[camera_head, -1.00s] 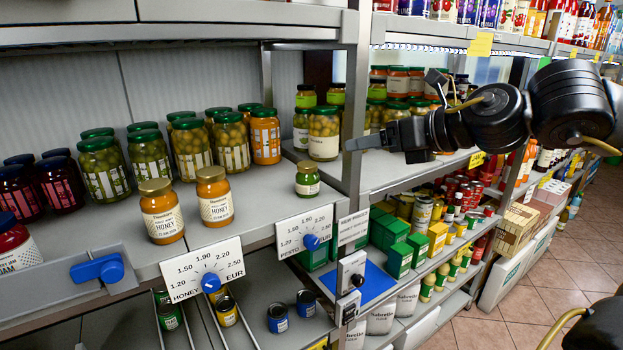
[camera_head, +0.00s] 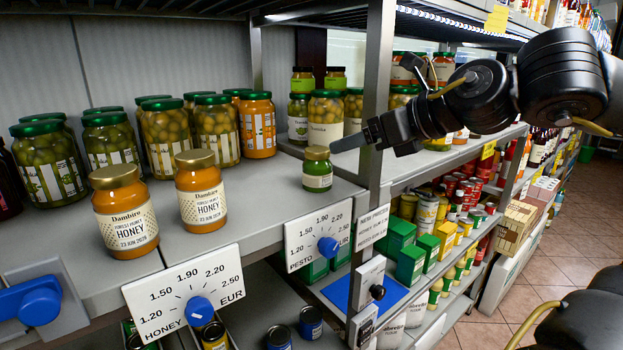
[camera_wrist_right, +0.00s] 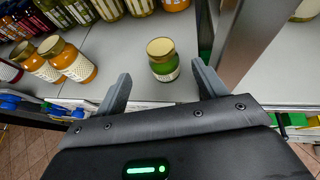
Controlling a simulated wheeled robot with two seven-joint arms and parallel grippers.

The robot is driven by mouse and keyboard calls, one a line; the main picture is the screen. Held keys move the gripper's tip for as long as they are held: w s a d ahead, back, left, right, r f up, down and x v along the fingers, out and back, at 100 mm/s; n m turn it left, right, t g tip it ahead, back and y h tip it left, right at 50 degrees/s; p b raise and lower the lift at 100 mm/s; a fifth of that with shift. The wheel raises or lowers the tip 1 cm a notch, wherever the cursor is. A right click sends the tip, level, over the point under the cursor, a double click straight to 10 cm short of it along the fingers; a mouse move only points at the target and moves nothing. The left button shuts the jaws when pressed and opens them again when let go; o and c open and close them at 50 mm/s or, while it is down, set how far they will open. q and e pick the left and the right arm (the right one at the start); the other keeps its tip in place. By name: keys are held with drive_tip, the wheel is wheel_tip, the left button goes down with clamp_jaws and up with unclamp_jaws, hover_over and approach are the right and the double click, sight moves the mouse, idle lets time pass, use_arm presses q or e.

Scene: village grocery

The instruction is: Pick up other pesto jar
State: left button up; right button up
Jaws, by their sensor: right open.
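A small green pesto jar (camera_head: 317,170) with an olive-gold lid stands upright on the shelf above the PESTO price dial (camera_head: 318,240). The pesto jar also shows in the right wrist view (camera_wrist_right: 163,60), a little beyond the fingertips and roughly between them. My right gripper (camera_wrist_right: 158,82) is open and empty, with its two fingers spread toward the jar. In the head view, one finger of the right gripper (camera_head: 350,143) reaches in from the right beside the jar's lid. My left gripper is not in view.
Two honey jars (camera_head: 124,212) (camera_head: 201,190) stand left of the pesto jar. Several large olive jars (camera_head: 168,135) stand behind. A grey shelf post (camera_head: 376,110) rises just right of the pesto jar. The shelf between the honey and pesto jars is bare.

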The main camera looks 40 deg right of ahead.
sight(325, 151)
drive_tip(key=p+x, duration=0.2)
drive_tip(key=x, duration=0.3)
drive_tip(key=shift+d, duration=0.15)
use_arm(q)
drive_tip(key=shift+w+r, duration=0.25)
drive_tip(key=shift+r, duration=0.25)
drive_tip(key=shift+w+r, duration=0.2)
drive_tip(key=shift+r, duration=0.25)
use_arm(e)
drive_tip(key=shift+f, duration=0.1)
drive_tip(key=shift+p+x, duration=0.75)
drive_tip(key=shift+x, duration=1.95)
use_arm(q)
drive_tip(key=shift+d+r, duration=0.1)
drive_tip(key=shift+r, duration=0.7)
use_arm(e)
drive_tip(key=c, duration=1.3)
